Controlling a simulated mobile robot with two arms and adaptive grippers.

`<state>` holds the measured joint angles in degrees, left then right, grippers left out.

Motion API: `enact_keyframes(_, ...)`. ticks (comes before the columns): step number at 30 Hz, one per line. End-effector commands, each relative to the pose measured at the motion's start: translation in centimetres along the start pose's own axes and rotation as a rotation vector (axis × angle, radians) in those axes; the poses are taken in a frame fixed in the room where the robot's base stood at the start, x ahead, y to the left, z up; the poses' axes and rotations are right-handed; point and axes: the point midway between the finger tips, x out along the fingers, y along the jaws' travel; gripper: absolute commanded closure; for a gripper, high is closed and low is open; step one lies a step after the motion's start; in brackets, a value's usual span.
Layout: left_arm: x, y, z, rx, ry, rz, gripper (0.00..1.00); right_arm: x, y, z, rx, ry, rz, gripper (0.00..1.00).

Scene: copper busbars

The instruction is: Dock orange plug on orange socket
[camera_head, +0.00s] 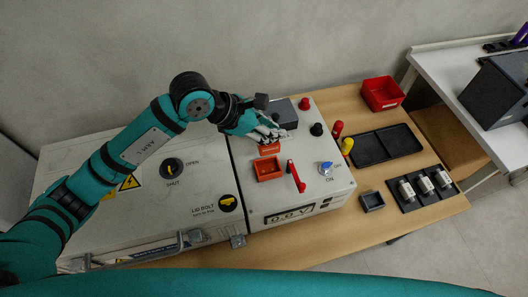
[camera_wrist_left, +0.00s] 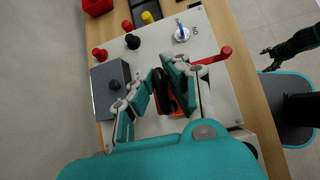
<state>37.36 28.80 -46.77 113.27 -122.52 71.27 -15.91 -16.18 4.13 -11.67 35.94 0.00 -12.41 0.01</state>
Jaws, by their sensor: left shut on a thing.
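The orange plug (camera_head: 269,148) shows just under my left gripper (camera_head: 265,134) in the head view. My left gripper is shut on it. In the left wrist view, the fingers of my left gripper (camera_wrist_left: 168,92) close around a dark handle, with a little orange (camera_wrist_left: 178,108) showing beside it. The orange socket (camera_head: 268,169) is an open rectangular frame on the white panel, just in front of the plug. The plug is apart from the socket's opening. The fingers hide most of the plug, and its height above the panel is unclear. My right gripper (camera_wrist_left: 268,58) shows small and dark in the left wrist view.
A grey block (camera_head: 284,112) with a black knob stands behind the gripper. A red lever (camera_head: 296,177) rises right of the socket. Red (camera_head: 304,103) and black (camera_head: 316,129) knobs and a blue switch (camera_head: 326,168) are on the panel's right side.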

Motion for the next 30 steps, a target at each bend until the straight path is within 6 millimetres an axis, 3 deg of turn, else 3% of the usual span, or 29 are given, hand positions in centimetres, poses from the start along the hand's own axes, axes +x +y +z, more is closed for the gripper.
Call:
enact_keyframes(6, 2.9, -0.5, -2.7, -0.004, 0.002, -0.005, 1.00, -1.0, 0.6, 1.8, 0.002, -0.029, 0.007, 0.26)
enact_keyframes(12, 4.3, -0.5, -3.9, -0.001, 0.000, -0.002, 1.00, -1.3, 0.7, 3.6, 0.001, -0.056, 0.008, 0.26)
enact_keyframes(21, 6.8, -0.8, -6.3, -0.002, 0.001, -0.002, 1.00, -1.7, 0.9, 1.6, 0.000, -0.026, 0.011, 0.26)
enact_keyframes(30, 7.1, -0.8, -6.6, 0.001, 0.000, -0.001, 1.00, -1.3, 0.3, 1.1, 0.001, -0.018, 0.004, 0.26)
